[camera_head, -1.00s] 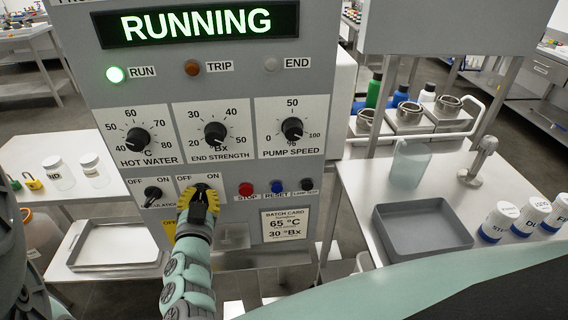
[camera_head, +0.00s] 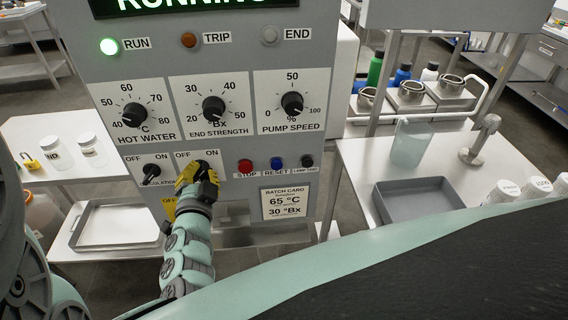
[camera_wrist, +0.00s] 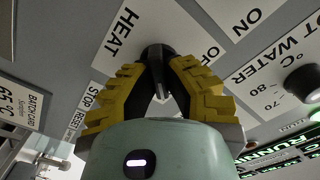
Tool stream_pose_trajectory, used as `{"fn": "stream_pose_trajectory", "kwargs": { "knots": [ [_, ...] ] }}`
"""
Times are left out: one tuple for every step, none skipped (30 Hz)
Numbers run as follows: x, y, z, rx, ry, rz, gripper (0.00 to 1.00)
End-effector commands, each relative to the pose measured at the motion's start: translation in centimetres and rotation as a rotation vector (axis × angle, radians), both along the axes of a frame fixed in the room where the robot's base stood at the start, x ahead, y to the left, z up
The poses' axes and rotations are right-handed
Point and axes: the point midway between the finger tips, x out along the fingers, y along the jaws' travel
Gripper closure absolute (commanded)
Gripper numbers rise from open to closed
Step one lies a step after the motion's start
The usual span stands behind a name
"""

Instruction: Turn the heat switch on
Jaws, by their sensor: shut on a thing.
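The heat switch (camera_wrist: 156,52) is a black rotary knob on a white plate marked HEAT, OFF and ON, low on the grey control panel. In the wrist view my gripper (camera_wrist: 158,72) has its yellow ridged fingers closed on both sides of the knob. The knob's exact pointing direction is hidden.
A circulation switch (camera_head: 151,170) sits just left. Red stop (camera_head: 245,166), blue reset (camera_head: 277,162) and black lamp test (camera_head: 307,160) buttons sit right. The green RUN lamp (camera_head: 109,46) is lit. A grey tray (camera_head: 420,203) stands on the right table.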

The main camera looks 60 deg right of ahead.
Motion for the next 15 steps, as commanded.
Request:
{"fn": "stream_pose_trajectory", "kwargs": {
  "knots": [
    [-0.13,-0.08,-0.25,0.014,-0.009,-0.002,1.0],
    [-0.12,-0.07,-0.25,0.019,-0.015,-0.002,1.0],
    [-0.11,-0.05,-0.27,0.028,-0.023,-0.002,1.0],
    [-0.1,-0.05,-0.28,0.031,-0.026,-0.002,1.0],
    [-0.1,-0.04,-0.29,0.035,-0.03,-0.002,1.0],
    [-0.1,-0.03,-0.29,0.038,-0.033,-0.001,1.0],
    [-0.09,-0.02,-0.29,0.04,-0.035,-0.001,1.0],
    [-0.09,-0.03,-0.3,0.042,-0.036,0.0,1.0],
    [-0.1,-0.02,-0.31,0.043,-0.038,0.0,1.0],
    [-0.1,-0.02,-0.31,0.044,-0.039,0.0,1.0],
    [-0.1,-0.01,-0.31,0.045,-0.039,0.0,1.0],
    [-0.1,-0.01,-0.31,0.045,-0.039,0.0,1.0],
    [-0.1,-0.01,-0.32,0.044,-0.039,0.0,1.0],
    [-0.1,-0.01,-0.32,0.044,-0.039,0.0,1.0],
    [-0.1,0.0,-0.32,0.044,-0.039,0.0,1.0]
  ]
}}
